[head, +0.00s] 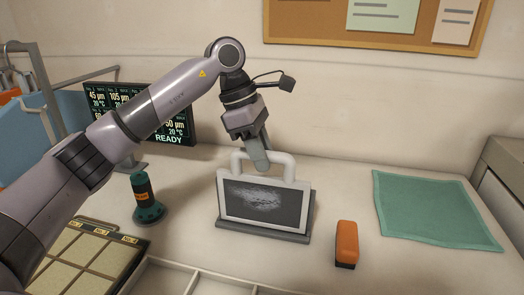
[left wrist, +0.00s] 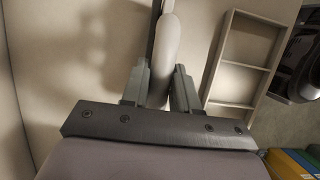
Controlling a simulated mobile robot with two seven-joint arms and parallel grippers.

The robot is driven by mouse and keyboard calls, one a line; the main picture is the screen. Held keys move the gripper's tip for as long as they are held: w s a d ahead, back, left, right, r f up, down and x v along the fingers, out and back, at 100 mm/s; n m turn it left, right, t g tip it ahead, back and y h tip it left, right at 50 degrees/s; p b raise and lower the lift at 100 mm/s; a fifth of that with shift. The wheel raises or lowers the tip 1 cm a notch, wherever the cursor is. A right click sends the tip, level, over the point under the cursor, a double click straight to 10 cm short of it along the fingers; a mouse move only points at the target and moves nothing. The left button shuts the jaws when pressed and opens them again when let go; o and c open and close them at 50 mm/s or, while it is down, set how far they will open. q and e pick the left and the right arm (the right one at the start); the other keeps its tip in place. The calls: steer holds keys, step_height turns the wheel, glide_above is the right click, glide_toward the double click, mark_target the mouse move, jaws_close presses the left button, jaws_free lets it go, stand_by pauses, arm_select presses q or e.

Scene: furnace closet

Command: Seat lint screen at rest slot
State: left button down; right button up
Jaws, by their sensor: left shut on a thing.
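The lint screen (head: 262,204) is a pale-framed dark mesh panel with grey lint on it and a white loop handle on top. It stands nearly upright at a dark grey base (head: 262,233), which appears to be the rest slot. Whether its lower edge is fully down in the slot is hidden. My left gripper (head: 257,163) comes from above and is shut on the handle. In the left wrist view the pale handle (left wrist: 167,45) runs between the two fingers. My right gripper is not in view.
A dark green cylinder with an orange band (head: 145,198) stands left of the screen, before a display (head: 180,130). An orange block (head: 346,243) and a green cloth (head: 430,208) lie to the right. A sectioned tray (head: 205,283) and a tan-pad case (head: 85,262) are in front.

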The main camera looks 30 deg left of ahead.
arm_select(q)
steer(key=shift+f+b, duration=0.3)
steer(key=shift+f, duration=0.3)
steer(key=c, duration=0.8)
jaws_free()
steer(key=shift+r, duration=0.1)
steer(key=shift+p+v, duration=1.2)
steer(key=shift+v, duration=0.35)
steer(key=shift+p+v, duration=0.6)
steer(key=shift+v, duration=1.85)
